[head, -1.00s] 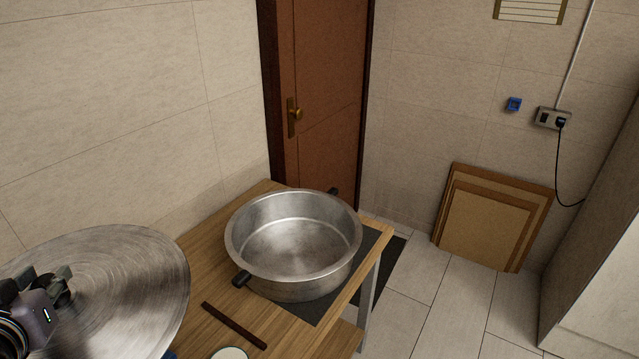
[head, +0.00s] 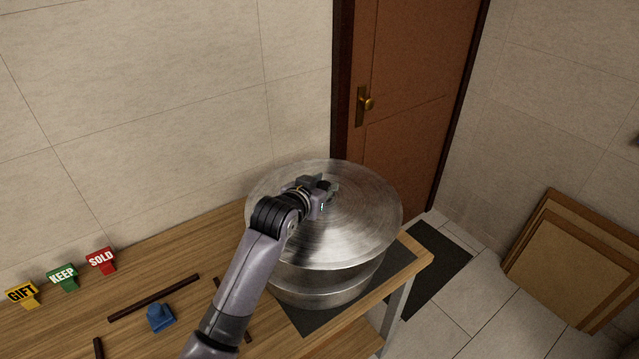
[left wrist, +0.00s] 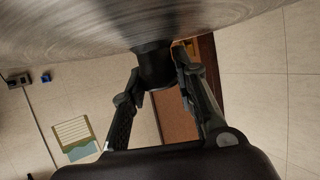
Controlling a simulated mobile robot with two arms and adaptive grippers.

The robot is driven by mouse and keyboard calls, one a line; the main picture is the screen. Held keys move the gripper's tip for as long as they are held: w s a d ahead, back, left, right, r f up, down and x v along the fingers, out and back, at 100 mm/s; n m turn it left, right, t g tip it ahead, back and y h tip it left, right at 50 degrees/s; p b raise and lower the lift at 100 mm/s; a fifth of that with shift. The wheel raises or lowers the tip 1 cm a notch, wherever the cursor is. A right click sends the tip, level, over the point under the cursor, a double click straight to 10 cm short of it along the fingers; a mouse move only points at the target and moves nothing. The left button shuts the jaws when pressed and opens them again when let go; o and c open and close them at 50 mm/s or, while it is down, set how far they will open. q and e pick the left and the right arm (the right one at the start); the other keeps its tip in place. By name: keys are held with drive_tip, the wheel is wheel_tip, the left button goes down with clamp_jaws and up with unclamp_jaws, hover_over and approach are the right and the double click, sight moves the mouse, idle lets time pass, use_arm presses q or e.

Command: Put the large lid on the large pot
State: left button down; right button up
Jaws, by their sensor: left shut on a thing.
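The large lid (head: 355,225) is a broad, round, brushed-metal disc. My left gripper (head: 326,188) is shut on the lid's dark knob, which also shows between the fingers in the left wrist view (left wrist: 153,66). The large pot (head: 325,290) is a wide metal pot standing on a dark mat near the table's right end. The lid is over the pot in the head view and hides its opening and most of its rim. A gap seems to show between lid and pot, and the lid looks slightly tilted. My right gripper is not in view.
The wooden table (head: 130,260) carries yellow GIFT (head: 22,294), green KEEP (head: 62,277) and red SOLD (head: 101,261) signs at left. A blue piece (head: 160,317) and dark strips (head: 153,298) lie nearer. A wall runs behind; brown boards (head: 575,262) lean at right.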

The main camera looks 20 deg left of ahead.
use_arm(q)
drive_tip(key=a+f, duration=0.1)
drive_tip(key=w+f+p, duration=0.1)
drive_tip(key=f, duration=0.1)
drive_tip(key=w+a+f, duration=0.1)
drive_tip(key=f, duration=0.1)
drive_tip(key=shift+a+p, duration=0.3)
drive_tip(key=shift+a, duration=0.05)
drive_tip(key=shift+w+f, duration=0.1)
drive_tip(key=shift+f, duration=0.2)
drive_tip(key=shift+w+d+f, duration=0.1)
drive_tip(key=shift+f, duration=0.05)
drive_tip(key=shift+p, duration=0.4)
drive_tip(key=shift+f+b, duration=0.65)
drive_tip(key=shift+f, duration=0.15)
wheel_tip(320, 180, down, 3)
drive_tip(key=shift+f+b, duration=0.1)
drive_tip(key=shift+b, duration=0.85)
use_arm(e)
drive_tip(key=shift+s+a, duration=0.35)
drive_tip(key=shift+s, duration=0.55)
